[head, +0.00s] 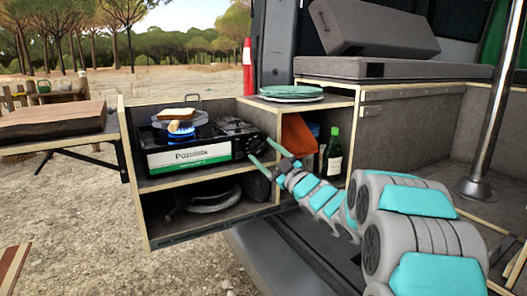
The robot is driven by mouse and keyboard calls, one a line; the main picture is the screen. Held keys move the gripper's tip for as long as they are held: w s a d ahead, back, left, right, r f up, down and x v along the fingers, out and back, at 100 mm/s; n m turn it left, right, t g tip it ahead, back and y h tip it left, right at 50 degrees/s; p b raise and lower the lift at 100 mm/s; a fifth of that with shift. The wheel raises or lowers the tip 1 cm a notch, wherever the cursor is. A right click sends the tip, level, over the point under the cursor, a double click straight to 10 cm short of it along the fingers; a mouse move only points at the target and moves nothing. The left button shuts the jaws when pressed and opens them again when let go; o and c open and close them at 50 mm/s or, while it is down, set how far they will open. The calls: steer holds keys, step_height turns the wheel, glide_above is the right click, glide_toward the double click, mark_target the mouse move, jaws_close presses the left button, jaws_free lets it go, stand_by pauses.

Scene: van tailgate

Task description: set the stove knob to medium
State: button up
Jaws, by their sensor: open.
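The portable gas stove (188,157) stands on the upper shelf of the pull-out kitchen box, with a white and green front label. A blue flame (181,135) burns under a pan holding bread (177,115). The stove knob (251,147) is on the dark right end of the stove front; its setting is too small to read. My gripper (259,149) is open, with its two teal fingers pointing at the knob area, one above and one below it. I cannot tell whether the fingers touch the knob.
A compartment right of the stove holds an orange item (298,138) and a green bottle (332,155). Green plates (291,92) lie on top of the box. A wooden board (52,121) rests on a side table at left. A metal pole (490,110) stands at right.

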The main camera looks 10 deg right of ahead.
steer(key=shift+w+a+r, duration=0.15)
steer(key=shift+w, duration=0.1)
jaws_close()
stand_by(0.5)
